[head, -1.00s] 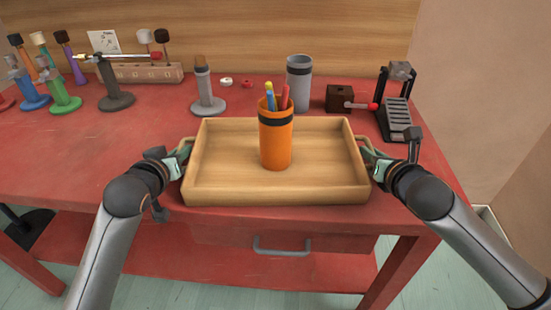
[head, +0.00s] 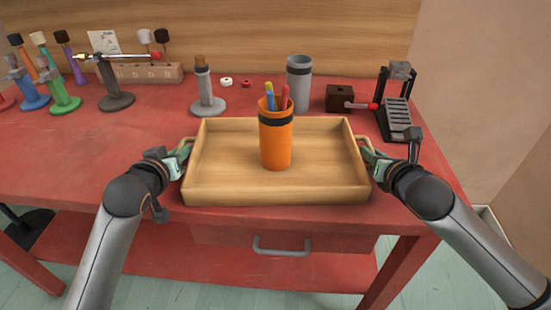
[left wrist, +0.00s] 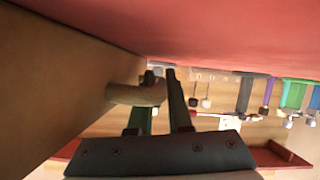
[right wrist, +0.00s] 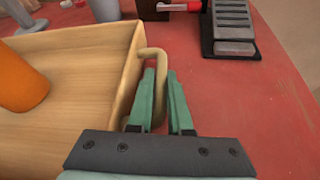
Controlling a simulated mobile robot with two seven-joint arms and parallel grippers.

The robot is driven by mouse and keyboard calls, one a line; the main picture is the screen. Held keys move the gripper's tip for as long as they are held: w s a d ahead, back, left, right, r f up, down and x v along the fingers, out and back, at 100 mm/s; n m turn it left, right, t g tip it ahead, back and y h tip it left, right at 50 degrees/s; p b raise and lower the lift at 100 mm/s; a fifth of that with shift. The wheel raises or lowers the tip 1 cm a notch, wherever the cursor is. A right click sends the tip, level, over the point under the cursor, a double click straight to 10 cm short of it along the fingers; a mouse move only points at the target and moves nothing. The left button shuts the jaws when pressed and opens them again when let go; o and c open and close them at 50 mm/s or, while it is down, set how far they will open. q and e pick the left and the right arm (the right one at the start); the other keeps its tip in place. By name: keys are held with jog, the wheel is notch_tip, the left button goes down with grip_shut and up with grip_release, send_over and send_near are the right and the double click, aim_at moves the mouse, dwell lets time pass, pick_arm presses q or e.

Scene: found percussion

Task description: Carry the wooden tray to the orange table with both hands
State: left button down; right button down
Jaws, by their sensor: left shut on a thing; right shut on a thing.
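The wooden tray (head: 230,180) is at the front edge of the red table, level, with an orange cup (head: 276,145) of pens standing upright in it. My left gripper (head: 182,155) is shut on the tray's left handle, which shows in the left wrist view (left wrist: 138,95). My right gripper (head: 372,155) is shut on the tray's right handle, seen in the right wrist view (right wrist: 153,62). I cannot tell whether the tray's underside touches the table. No orange table is in view.
The red table (head: 130,140) holds a grey stand (head: 207,92), a grey cup (head: 299,82), a dark box (head: 340,98) and a black pedal-like device (head: 396,112) behind the tray. Several coloured stands are at the back left. A drawer handle (head: 282,250) is below the tray.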

pick_arm(q)
jog(key=shift+r, duration=0.25)
pick_arm(e)
jog(key=shift+r, duration=0.3)
